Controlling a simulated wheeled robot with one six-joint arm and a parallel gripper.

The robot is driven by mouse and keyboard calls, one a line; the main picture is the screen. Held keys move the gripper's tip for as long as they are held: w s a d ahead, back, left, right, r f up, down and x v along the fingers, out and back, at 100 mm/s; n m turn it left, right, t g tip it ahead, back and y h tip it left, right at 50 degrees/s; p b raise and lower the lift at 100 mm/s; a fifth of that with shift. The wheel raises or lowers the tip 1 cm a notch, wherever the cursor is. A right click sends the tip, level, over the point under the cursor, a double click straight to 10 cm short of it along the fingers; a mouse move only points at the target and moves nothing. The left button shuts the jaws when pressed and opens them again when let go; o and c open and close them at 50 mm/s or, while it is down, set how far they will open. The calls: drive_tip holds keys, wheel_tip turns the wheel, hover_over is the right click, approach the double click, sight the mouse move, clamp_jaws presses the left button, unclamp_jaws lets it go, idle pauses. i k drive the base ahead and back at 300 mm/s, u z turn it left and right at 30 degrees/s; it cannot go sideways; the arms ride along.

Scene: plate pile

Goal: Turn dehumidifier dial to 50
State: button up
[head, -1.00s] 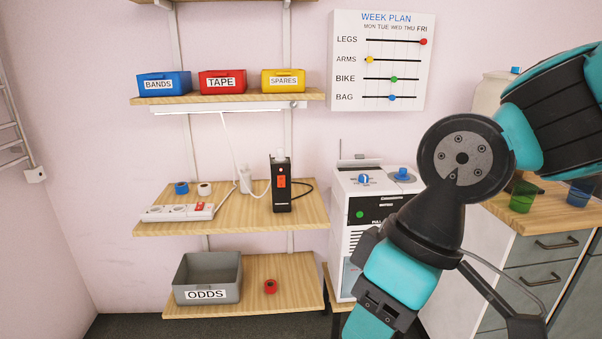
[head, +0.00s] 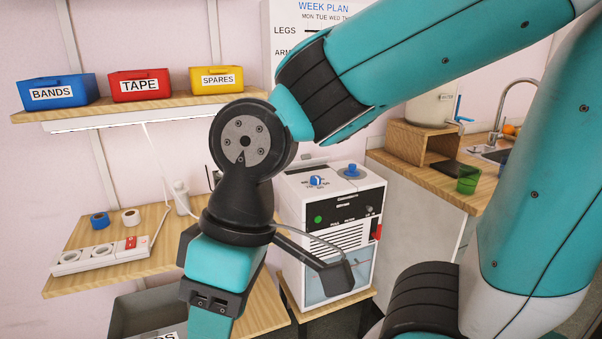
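The dehumidifier (head: 364,201) is a white box with a dark vent grille and a green button on its front. It stands on a low wooden stand right of centre in the head view. On its sloped top is a blue dial (head: 316,181) with small marks around it. The marks and the dial's setting are too small to read surely. A second blue knob (head: 352,170) sits on a grey disc to its right. My wrist passes in front of the dehumidifier's left side and down out of the picture. My gripper's fingertips are not in view.
Left are shelves with a blue BANDS bin (head: 60,80), red TAPE bin (head: 139,76), yellow SPARES bin (head: 214,71) and a power strip (head: 98,262). A grey bin (head: 128,312) is below. Right, a wooden counter (head: 420,181) holds a green cup (head: 468,180).

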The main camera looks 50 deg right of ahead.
sight(315, 179)
drive_tip(key=z, duration=0.6)
drive_tip(key=i, duration=0.85)
drive_tip(key=z, duration=0.8)
